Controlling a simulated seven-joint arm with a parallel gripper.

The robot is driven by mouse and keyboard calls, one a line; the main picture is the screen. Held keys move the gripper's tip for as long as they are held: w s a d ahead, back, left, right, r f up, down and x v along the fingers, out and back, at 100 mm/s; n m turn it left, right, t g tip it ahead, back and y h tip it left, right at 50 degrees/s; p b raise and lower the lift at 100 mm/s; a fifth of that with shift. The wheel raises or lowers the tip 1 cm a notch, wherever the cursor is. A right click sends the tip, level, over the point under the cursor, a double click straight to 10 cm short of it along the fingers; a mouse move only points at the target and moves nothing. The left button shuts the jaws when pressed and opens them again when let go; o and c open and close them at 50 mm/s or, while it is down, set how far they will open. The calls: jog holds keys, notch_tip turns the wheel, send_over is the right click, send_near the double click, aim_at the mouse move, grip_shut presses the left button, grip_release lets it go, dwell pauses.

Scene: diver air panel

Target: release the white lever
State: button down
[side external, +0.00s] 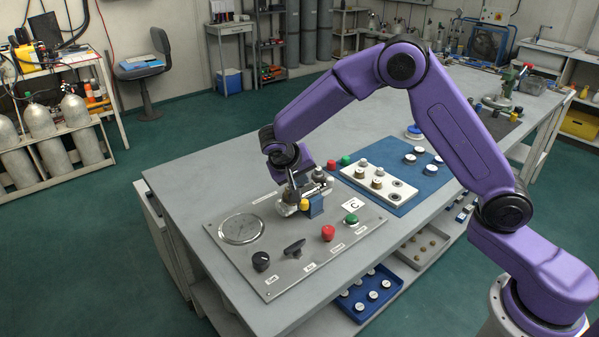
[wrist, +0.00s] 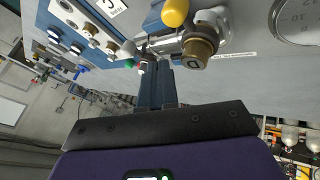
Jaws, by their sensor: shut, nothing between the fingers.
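On the grey panel (side external: 285,252), a valve group stands under my gripper (side external: 295,190). It has a yellow knob (side external: 304,204) and a blue block (side external: 316,207). In the wrist view the yellow knob (wrist: 175,12) sits beside a brass cap (wrist: 197,48) and a whitish fitting (wrist: 214,17), with a metal pipe (wrist: 165,43) running left. My gripper (wrist: 157,67) shows there with its fingers together and empty, tips close to the pipe; contact cannot be told. I cannot clearly make out a white lever; it may be hidden by my gripper or among these fittings.
A round gauge (side external: 241,228), black knob (side external: 261,261), black handle (side external: 294,247), red button (side external: 328,233) and green button (side external: 351,219) are on the panel. A white block with fittings (side external: 360,190) lies on a blue mat (side external: 408,202) behind. The bench's left part is bare.

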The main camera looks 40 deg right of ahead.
aim_at(327, 180)
jog(key=x, duration=0.5)
jog(key=shift+s+d, duration=0.15)
jog(key=shift+d, duration=0.45)
jog(key=shift+s+d, duration=0.15)
jog(key=shift+d, duration=0.4)
jog(key=shift+s+d, duration=0.2)
jog(key=shift+d, duration=0.55)
